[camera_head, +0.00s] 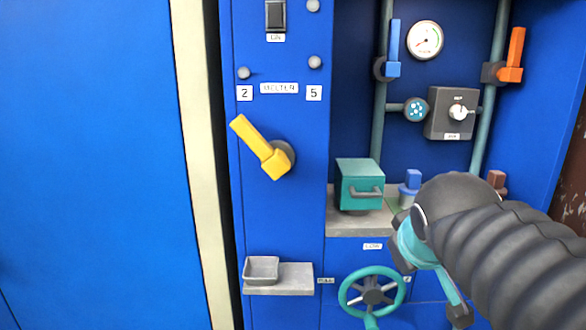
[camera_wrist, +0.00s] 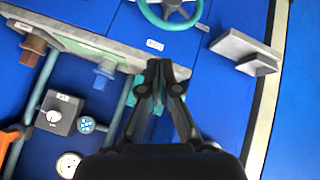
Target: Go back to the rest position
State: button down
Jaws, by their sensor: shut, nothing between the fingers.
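My gripper (camera_wrist: 163,72) shows in the wrist view with its fingers together and nothing between them. The teal box (camera_wrist: 142,92) shows partly behind the fingers in that view; I cannot tell the gap between them. In the head view my dark ribbed arm reaches in from the right edge, in front of the panel's lower right part, and the fingertips cannot be made out. The yellow lever (camera_head: 260,146) slants up and left, towards the "2" label. The teal box (camera_head: 359,184) with a handle stands on the grey shelf (camera_head: 350,227).
A teal handwheel (camera_head: 344,299) sits below the shelf, and a grey tray (camera_head: 261,270) rests on a ledge at lower left. A blue valve handle (camera_head: 394,45), an orange one (camera_head: 515,50) and a gauge (camera_head: 425,40) are above. The blue door (camera_head: 90,150) at left is clear.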

jog(key=s+a+f+m+g+y, duration=0.1)
jog(key=s+a+f+m+g, duration=0.1)
jog(key=s+f, duration=0.9)
jog(key=shift+f+m+g+y, duration=0.3)
jog(key=shift+f+m, duration=0.4)
jog(key=shift+m, duration=0.2)
